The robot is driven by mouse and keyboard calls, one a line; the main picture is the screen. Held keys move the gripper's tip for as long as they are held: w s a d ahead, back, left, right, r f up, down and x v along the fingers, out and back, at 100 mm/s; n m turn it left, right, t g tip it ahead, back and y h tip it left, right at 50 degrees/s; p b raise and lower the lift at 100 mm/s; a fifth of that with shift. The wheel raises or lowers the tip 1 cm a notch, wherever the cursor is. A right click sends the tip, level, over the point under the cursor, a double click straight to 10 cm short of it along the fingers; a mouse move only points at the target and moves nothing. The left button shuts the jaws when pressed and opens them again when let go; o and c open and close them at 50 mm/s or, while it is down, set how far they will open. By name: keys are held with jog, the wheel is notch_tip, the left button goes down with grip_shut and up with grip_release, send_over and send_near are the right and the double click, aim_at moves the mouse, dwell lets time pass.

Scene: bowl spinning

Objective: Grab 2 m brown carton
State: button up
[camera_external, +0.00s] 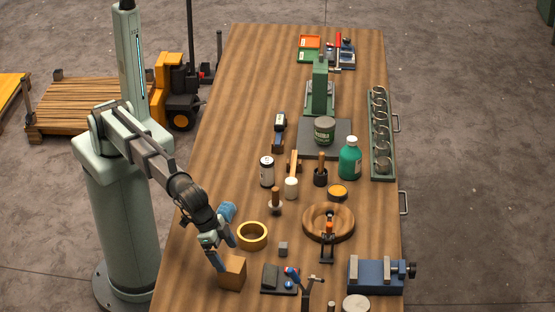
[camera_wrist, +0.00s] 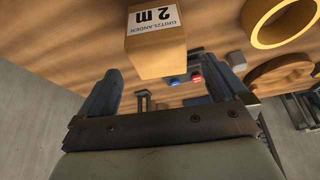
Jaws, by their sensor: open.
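The brown carton (camera_external: 232,273) stands on the wooden table near its front left edge in the external view. In the wrist view the carton (camera_wrist: 156,50) carries a white label reading "2 m". My gripper (camera_external: 227,257) is at the carton's upper left in the external view, pointing down towards it. In the wrist view my gripper (camera_wrist: 170,88) has its two fingers spread apart, with the carton beyond and between them. The gripper is open and empty; I cannot tell whether a finger touches the carton.
A yellow ring (camera_external: 252,236) lies just behind the carton, and a small grey cube (camera_external: 283,249) is to its right. A dark pad (camera_external: 280,279) with small tools lies right of the carton. A wooden bowl (camera_external: 308,232) and a blue vise (camera_external: 377,276) stand farther right.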

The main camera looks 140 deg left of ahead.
aim_at(231, 263)
jog(key=shift+x, duration=3.4)
jog(key=c, duration=1.1)
